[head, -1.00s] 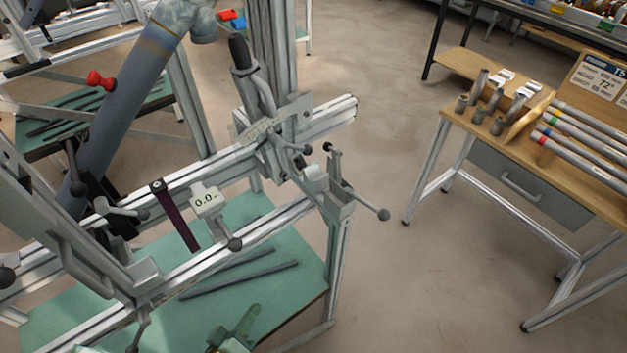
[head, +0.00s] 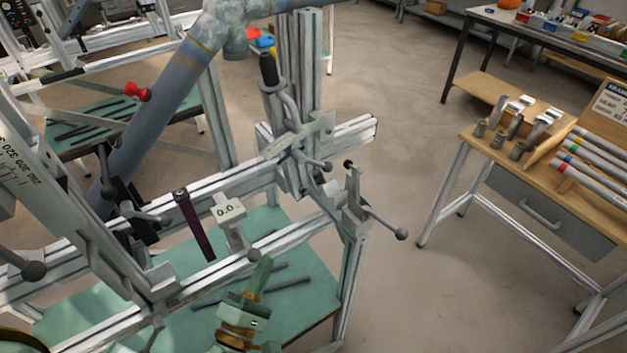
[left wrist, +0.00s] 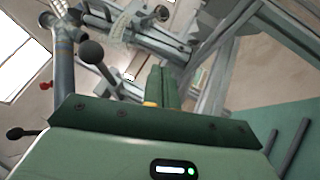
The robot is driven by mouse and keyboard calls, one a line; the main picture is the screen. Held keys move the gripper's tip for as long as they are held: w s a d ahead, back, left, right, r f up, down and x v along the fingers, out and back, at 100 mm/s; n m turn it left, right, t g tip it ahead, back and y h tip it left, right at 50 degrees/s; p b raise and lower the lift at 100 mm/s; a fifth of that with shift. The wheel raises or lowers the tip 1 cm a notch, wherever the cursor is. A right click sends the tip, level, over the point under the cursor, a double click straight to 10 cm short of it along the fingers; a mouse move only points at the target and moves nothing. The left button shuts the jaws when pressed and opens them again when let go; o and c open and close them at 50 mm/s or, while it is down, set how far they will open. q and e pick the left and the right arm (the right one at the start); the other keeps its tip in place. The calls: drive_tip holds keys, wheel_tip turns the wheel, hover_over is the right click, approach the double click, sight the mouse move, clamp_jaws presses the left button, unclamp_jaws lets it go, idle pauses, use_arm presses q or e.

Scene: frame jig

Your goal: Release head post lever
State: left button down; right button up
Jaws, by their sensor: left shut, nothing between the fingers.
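My left gripper (head: 262,270) is green and points up from the bottom of the head view, over the green lower shelf and in front of the jig. Its fingers (left wrist: 162,85) are together and empty in the left wrist view. The jig's upright post (head: 302,85) has a dark-gripped handle (head: 268,70). I cannot tell which is the head post lever. The gripper appears clear of them.
A grey frame tube (head: 150,118) slants across the left. Dark rods lie on the green shelf (head: 325,302). A wooden bench (head: 470,145) stands right; the floor between is clear.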

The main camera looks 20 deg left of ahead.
use_arm(q)
approach(314, 162)
drive_tip(key=w+a+f, duration=0.2)
drive_tip(key=w+f, duration=0.1)
drive_tip(key=w, duration=0.3)
drive_tip(key=shift+w+d+r, duration=0.3)
drive_tip(key=shift+w+d, duration=0.35)
drive_tip(key=shift+w+d+r, duration=0.35)
drive_tip(key=shift+w+d, duration=0.25)
drive_tip(key=shift+d, duration=0.1)
use_arm(e)
drive_tip(key=shift+a+r, duration=0.15)
drive_tip(key=shift+r, duration=0.1)
